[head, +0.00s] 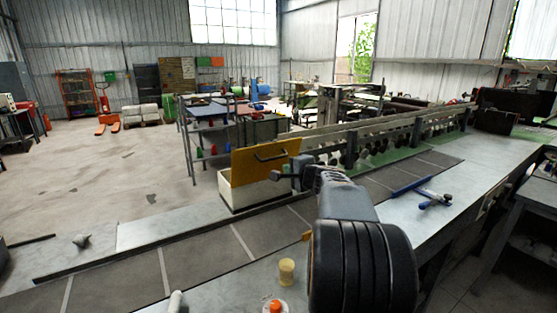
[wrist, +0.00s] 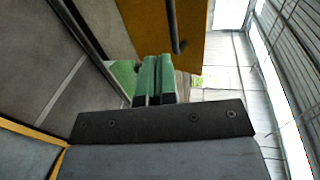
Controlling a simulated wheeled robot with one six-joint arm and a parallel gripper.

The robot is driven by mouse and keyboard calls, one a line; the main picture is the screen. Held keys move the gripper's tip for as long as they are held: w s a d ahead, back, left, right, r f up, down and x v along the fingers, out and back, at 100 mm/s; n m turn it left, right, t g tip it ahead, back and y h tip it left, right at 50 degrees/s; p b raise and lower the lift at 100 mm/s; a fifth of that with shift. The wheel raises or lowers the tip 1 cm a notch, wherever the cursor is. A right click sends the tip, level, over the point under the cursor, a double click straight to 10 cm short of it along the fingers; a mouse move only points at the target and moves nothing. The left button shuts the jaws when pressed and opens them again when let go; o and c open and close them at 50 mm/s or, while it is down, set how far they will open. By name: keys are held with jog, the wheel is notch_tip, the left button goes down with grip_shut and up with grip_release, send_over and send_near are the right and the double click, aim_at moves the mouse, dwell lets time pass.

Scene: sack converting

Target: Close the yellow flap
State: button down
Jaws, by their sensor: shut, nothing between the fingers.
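The yellow flap (head: 258,164) stands raised, slightly tilted, at the white open-topped box (head: 255,192) beside the conveyor. A dark bar handle (head: 270,156) is on its face. My gripper (head: 279,175) is close to the flap's right lower part, below and right of the handle. In the wrist view the green fingers of my gripper (wrist: 154,72) are together with nothing between them. The yellow flap (wrist: 195,55) fills the top middle there, just beyond the fingertips, with the handle (wrist: 177,45) hanging beside them. Whether they touch the flap I cannot tell.
The grey conveyor belt (head: 195,262) runs under my arm. A small yellowish cup (head: 287,271) and an orange-capped container (head: 275,306) stand near the front. A blue bar (head: 410,186) and a blue-handled tool (head: 434,199) lie on the right. Open floor is at left.

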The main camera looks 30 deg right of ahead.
jog(key=r+p+x, duration=0.1)
jog(key=p+x, duration=0.1)
jog(key=x, duration=0.5)
jog(key=shift+w+p, duration=0.2)
jog(key=shift+p, duration=0.15)
